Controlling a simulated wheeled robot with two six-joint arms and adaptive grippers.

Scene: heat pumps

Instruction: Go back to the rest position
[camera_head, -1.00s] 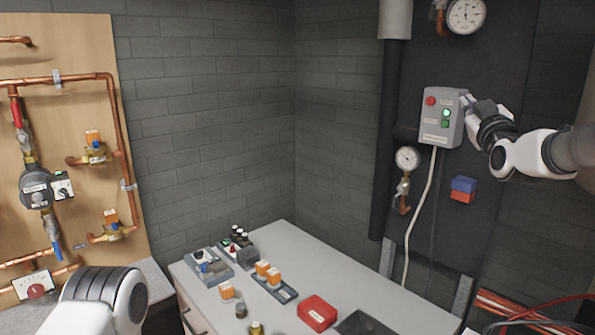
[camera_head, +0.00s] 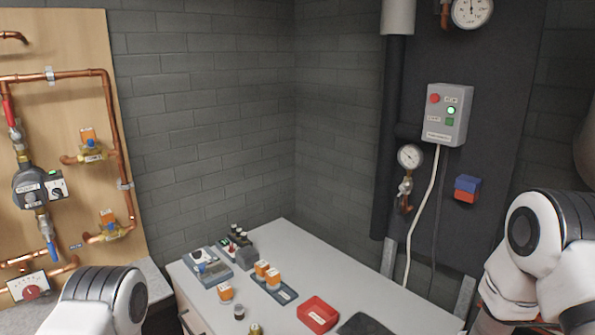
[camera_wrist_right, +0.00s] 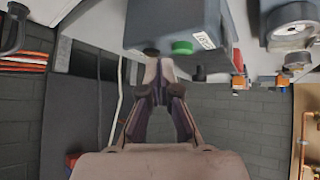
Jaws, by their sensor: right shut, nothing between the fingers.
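The grey control box (camera_head: 447,114) on the dark wall panel has a red button and green buttons, one of them lit. My right arm is folded back at the lower right of the head view, well clear of the box, and its gripper is out of that view. In the right wrist view, which looks upside down, my right gripper (camera_wrist_right: 158,68) is shut and empty. A grey box with a green button (camera_wrist_right: 183,47) shows just beyond its fingertips; I cannot tell whether they touch. Only a white link of my left arm shows at the lower left; its gripper is hidden.
The bench (camera_head: 285,234) carries orange-topped parts, a red tray (camera_head: 318,314) and a dark mat (camera_head: 366,324). A wooden board (camera_head: 75,130) with copper pipes stands at left. A gauge (camera_head: 410,157) and red and blue bins (camera_head: 467,188) are on the panel. The space before the control box is free.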

